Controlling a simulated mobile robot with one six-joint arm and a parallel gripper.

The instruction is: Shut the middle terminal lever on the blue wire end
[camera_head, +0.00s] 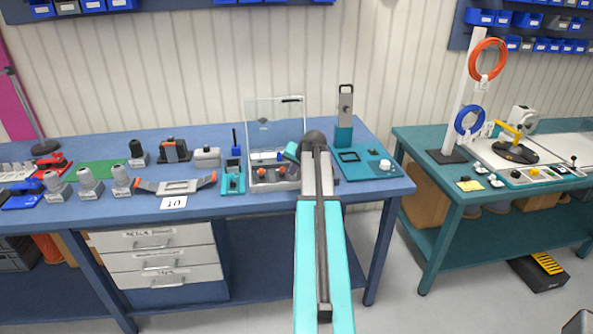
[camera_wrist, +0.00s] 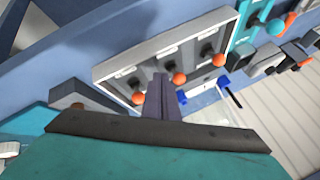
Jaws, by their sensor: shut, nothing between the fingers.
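A grey terminal block (camera_wrist: 120,66) fills the middle of the wrist view. It carries three dark levers with orange knobs in a row: one lever (camera_wrist: 138,98), the middle lever (camera_wrist: 180,79) and another (camera_wrist: 219,60). My gripper (camera_wrist: 161,78) is shut and empty, its tips over the block between the first knob and the middle one. A small blue piece (camera_wrist: 182,97), possibly the blue wire end, shows just beside the fingers; its seating cannot be told. In the head view the terminal block (camera_head: 258,184) sits on the blue bench, partly hidden by my arm.
A clear upright panel (camera_head: 274,118) stands behind the block. A teal holder (camera_head: 232,180) is close on its left, a teal tray (camera_head: 365,168) on its right. A grey tool with orange ends (camera_head: 175,187) lies further left. The bench's front edge is near.

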